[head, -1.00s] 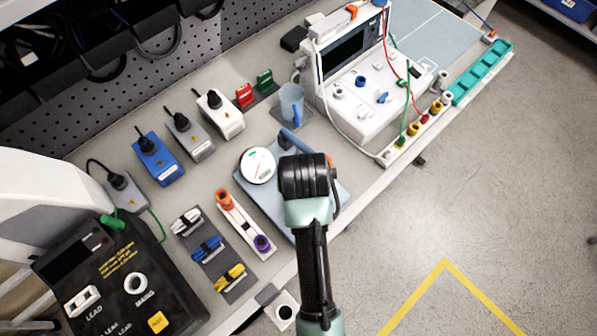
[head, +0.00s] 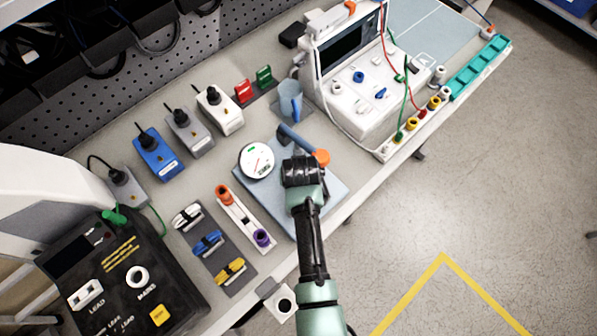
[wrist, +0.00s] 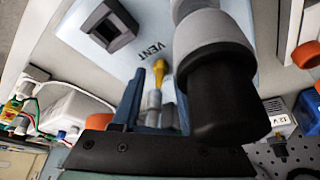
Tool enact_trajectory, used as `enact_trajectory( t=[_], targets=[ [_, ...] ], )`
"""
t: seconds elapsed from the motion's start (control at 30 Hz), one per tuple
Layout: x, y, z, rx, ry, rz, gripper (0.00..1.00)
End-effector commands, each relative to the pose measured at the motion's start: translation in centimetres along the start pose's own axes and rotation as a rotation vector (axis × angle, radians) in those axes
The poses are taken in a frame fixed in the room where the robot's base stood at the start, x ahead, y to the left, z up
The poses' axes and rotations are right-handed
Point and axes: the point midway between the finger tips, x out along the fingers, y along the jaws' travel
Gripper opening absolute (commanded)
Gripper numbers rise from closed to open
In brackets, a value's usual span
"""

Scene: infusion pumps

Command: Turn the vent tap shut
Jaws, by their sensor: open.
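The vent tap's yellow lever (wrist: 159,72) shows in the wrist view beside the printed word VENT, with a grey stem below it. It stands on a pale blue plate (head: 335,185). My gripper (head: 303,165) is over this plate in the head view and hides the tap there. In the wrist view my gripper (wrist: 158,100) is open, its blue fingers on either side of the tap's stem; contact cannot be told. A round white gauge (head: 256,160) stands left of my gripper.
A large grey and black cylinder (wrist: 215,85) is close by my fingers in the wrist view. A blue bar with an orange end (head: 321,157) is just beyond my gripper. A dark square block (wrist: 108,25) sits on the plate. A monitor (head: 345,55) stands behind.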

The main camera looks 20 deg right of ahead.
Motion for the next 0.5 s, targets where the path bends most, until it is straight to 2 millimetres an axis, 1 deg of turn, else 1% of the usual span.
enact_trajectory(
  t=[0.2,0.27,0.3,0.43,0.47,0.5],
  targets=[
    [0.0,0.0,-0.02,0.0,0.0,0.0,0.44],
    [-0.01,0.01,-0.02,0.0,0.0,0.0,0.33],
    [-0.01,0.01,-0.02,0.0,0.0,0.0,0.26],
    [-0.02,0.01,-0.02,0.0,0.0,0.0,0.02],
    [-0.02,0.01,-0.02,0.0,0.0,0.0,0.0],
    [-0.02,0.01,-0.01,0.0,0.0,0.0,0.0]
  ],
)
